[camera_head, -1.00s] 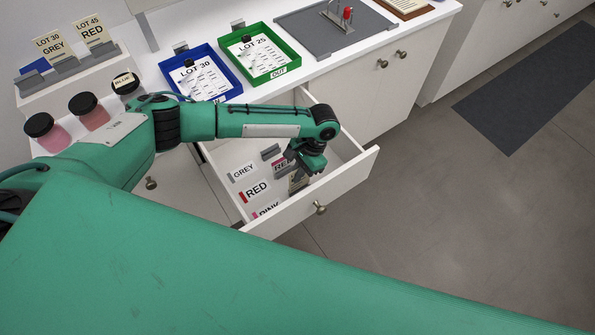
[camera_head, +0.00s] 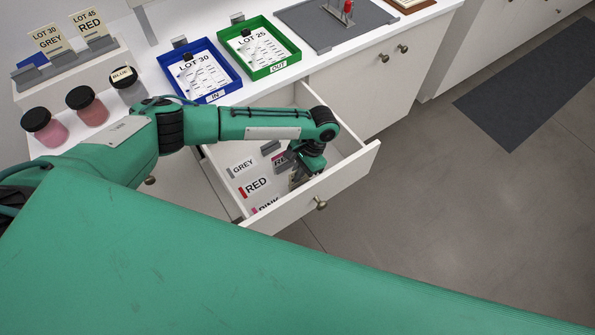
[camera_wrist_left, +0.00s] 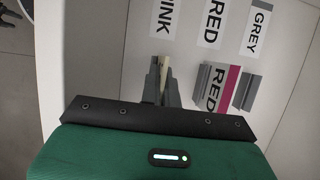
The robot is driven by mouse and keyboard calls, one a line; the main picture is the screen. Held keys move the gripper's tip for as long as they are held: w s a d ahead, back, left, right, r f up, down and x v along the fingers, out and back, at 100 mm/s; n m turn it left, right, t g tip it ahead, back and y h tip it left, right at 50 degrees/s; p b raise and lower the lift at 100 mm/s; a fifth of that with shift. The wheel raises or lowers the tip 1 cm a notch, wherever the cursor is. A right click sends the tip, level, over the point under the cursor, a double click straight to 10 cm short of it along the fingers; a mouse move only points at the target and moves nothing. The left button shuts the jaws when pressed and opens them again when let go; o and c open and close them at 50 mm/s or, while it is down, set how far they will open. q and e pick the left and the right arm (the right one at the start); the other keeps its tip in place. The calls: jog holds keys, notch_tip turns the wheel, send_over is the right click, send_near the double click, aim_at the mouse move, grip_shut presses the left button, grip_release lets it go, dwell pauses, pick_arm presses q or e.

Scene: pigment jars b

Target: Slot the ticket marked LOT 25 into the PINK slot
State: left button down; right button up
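My left gripper (camera_head: 306,170) reaches down into the open drawer. In the left wrist view its two grey fingers (camera_wrist_left: 160,80) are close together with a thin cream ticket (camera_wrist_left: 166,72) edge-on between them. The ticket's lettering is not visible, and I cannot tell whether it touches a slot. The PINK label (camera_wrist_left: 163,18) lies on the drawer floor just beyond the fingers; it is partly cut off in the head view (camera_head: 266,207). RED (camera_wrist_left: 212,22) and GREY (camera_wrist_left: 258,28) labels lie alongside.
A grey holder (camera_wrist_left: 247,90) with a RED-marked card (camera_wrist_left: 213,88) stands beside the gripper. The drawer front (camera_head: 335,188) is close by. On the counter are a blue tray (camera_head: 228,72), a green tray (camera_head: 291,48), several jars (camera_head: 82,106) and a rack (camera_head: 70,70) holding tickets.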

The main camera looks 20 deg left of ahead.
pick_arm(q)
jog(key=shift+f, duration=0.1)
jog(key=c, duration=1.6)
grip_release()
notch_tip(320, 180, up, 2)
jog(key=shift+r+p, duration=0.1)
jog(key=shift+p, duration=0.95)
notch_tip(320, 180, up, 4)
jog(key=p, duration=0.4)
